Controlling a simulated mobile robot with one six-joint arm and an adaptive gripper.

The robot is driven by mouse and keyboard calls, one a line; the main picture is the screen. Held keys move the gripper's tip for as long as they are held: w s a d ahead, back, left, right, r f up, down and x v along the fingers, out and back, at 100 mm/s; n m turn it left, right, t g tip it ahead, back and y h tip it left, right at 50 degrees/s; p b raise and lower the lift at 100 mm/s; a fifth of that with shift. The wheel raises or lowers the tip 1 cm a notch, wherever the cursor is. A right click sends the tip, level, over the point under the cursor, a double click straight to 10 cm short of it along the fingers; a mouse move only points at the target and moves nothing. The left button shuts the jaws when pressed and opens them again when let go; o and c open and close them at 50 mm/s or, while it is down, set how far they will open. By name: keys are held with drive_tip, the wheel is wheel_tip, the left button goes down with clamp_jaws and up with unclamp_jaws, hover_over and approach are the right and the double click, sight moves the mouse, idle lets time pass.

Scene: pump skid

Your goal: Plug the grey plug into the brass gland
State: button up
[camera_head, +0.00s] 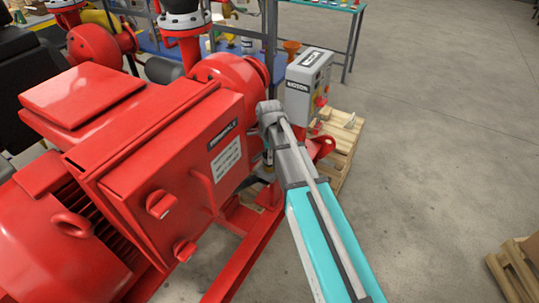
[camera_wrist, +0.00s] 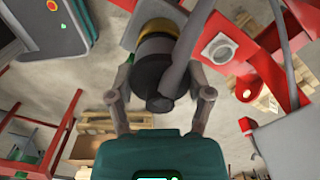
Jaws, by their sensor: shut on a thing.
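The grey plug (camera_wrist: 152,72) is a dark, round body with a thick grey cable (camera_wrist: 178,68) curving off toward the top right. My gripper (camera_wrist: 158,94) has one finger on each side of the plug and is shut on it. The brass gland (camera_wrist: 160,27) shows as a yellow ring directly beyond the plug, against a grey fitting. The plug overlaps the ring in this view, and I cannot tell whether it is touching or inside it. In the head view, my arm and the red pump motor hide the plug, gland and fingers.
The red motor (camera_head: 170,140) fills the left of the head view. A grey control box (camera_head: 308,82) stands just beyond my arm, above a wooden pallet (camera_head: 342,140). Red frame beams (camera_wrist: 285,60) lie right of the plug. Open floor (camera_head: 440,130) is at right.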

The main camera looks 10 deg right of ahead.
drive_tip(key=shift+f+b, duration=0.5)
idle(0.3)
drive_tip(key=o, duration=1.3)
drive_tip(key=shift+r+p, duration=0.25)
drive_tip(key=shift+p, duration=0.05)
wheel_tip(320, 180, up, 8)
drive_tip(key=p, duration=0.8)
drive_tip(key=shift+r, duration=0.25)
drive_tip(key=shift+s+d+f+b, duration=0.25)
drive_tip(key=shift+d+f+b, duration=1)
drive_tip(key=shift+d, duration=0.65)
drive_tip(key=shift+s+d+f+b, duration=0.2)
drive_tip(key=shift+d+f+b, duration=1.05)
drive_tip(key=shift+d, duration=0.7)
drive_tip(key=shift+s+d+f+b, duration=0.25)
drive_tip(key=shift+d+f+b, duration=0.95)
drive_tip(key=shift+d, duration=0.7)
drive_tip(key=shift+f, duration=0.1)
